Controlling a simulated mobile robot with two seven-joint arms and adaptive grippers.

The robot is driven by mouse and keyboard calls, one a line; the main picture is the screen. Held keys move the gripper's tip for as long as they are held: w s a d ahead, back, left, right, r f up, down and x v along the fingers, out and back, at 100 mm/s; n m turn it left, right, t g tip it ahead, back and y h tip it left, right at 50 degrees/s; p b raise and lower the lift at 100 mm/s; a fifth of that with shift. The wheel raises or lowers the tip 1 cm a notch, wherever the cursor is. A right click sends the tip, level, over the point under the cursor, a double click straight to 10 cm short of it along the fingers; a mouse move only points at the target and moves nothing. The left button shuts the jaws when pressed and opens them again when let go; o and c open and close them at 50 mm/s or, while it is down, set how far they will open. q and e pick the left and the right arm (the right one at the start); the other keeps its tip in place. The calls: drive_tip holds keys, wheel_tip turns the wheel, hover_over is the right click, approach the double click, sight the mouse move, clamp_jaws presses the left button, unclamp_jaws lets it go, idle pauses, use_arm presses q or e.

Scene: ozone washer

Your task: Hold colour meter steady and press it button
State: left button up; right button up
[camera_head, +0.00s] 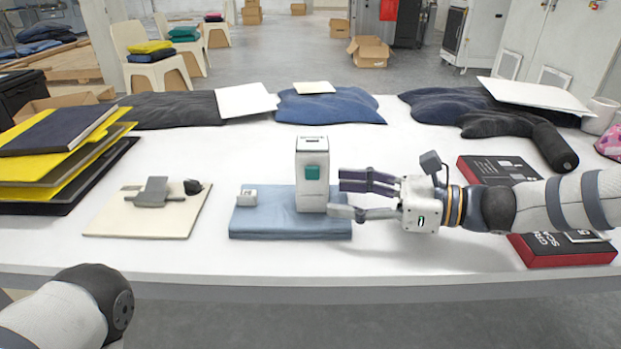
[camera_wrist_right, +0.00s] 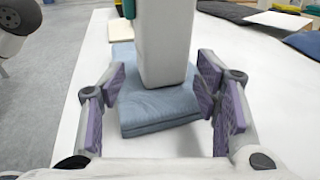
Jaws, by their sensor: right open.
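The colour meter (camera_head: 312,198) is a white upright box with a green button (camera_head: 312,173) on its front. It stands on a folded blue cloth (camera_head: 270,222) on the white table. My right gripper (camera_head: 350,198) is open just to the right of the meter, its fingers pointing at it. In the right wrist view the meter (camera_wrist_right: 165,45) stands ahead, between the lines of the two spread fingers (camera_wrist_right: 160,105), on the cloth (camera_wrist_right: 150,118). I cannot tell whether a finger touches it. My left arm shows at the lower left; its gripper is out of view.
A cream board (camera_head: 110,220) with a grey tool is further left. Yellow and dark folders (camera_head: 60,165) are stacked at the far left. Red-and-black boxes (camera_head: 560,250) lie under my right arm. Dark garments line the back.

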sight(320, 192)
drive_tip(key=b+x, duration=0.1)
drive_tip(key=x, duration=0.4)
use_arm(q)
drive_tip(key=shift+s+f, duration=0.3)
drive_tip(key=shift+f, duration=0.35)
use_arm(e)
drive_tip(key=shift+c, duration=0.3)
drive_tip(key=c, duration=0.7)
use_arm(q)
clamp_jaws()
use_arm(e)
drive_tip(key=shift+o, duration=0.4)
drive_tip(key=shift+f, duration=0.1)
